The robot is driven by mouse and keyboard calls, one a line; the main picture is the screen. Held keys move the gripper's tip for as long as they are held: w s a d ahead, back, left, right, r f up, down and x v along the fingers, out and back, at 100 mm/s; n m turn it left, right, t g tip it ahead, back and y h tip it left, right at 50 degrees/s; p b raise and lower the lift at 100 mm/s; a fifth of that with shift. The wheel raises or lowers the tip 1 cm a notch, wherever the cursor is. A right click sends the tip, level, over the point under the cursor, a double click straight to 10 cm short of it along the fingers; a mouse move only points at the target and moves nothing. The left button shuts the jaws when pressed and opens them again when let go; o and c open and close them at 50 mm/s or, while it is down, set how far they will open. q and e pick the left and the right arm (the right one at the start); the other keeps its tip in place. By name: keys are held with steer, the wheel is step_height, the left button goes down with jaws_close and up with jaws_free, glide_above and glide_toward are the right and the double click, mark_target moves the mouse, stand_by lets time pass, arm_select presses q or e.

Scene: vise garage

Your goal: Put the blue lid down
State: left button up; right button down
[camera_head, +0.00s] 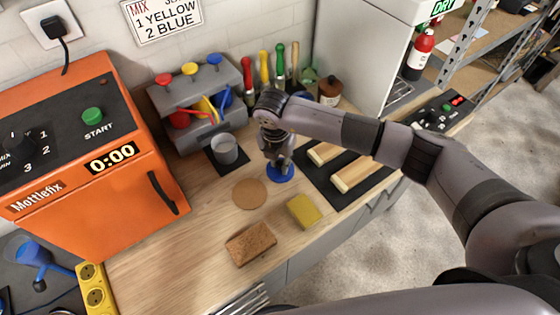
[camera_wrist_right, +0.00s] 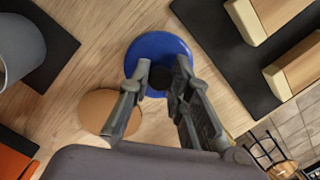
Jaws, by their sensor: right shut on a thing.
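The blue lid (camera_head: 281,172) is a round blue disc with a dark knob, at the workbench (camera_head: 215,205) between a cork-coloured round mat and a black mat. My right gripper (camera_head: 279,160) is above it, pointing down, shut on its knob. In the right wrist view the lid (camera_wrist_right: 158,55) shows beyond the fingers, with the dark knob (camera_wrist_right: 160,78) between the fingertips of the gripper (camera_wrist_right: 163,82). I cannot tell whether the lid touches the bench top. My left gripper is not in view.
A grey cup (camera_head: 224,149) stands on a dark mat to the left. The round cork mat (camera_head: 249,193), a yellow sponge (camera_head: 304,210) and a brown block (camera_head: 250,244) lie nearby. Wooden bars (camera_head: 355,174) lie on a black mat at right. An orange machine (camera_head: 95,165) stands left.

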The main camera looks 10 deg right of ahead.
steer(key=shift+f, duration=0.75)
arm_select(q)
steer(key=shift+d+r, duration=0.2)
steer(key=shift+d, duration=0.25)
arm_select(e)
steer(key=shift+f, duration=0.25)
steer(key=c, duration=1.5)
jaws_free()
steer(key=shift+r, duration=0.1)
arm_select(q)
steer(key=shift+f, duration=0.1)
arm_select(e)
steer(key=shift+o, duration=0.2)
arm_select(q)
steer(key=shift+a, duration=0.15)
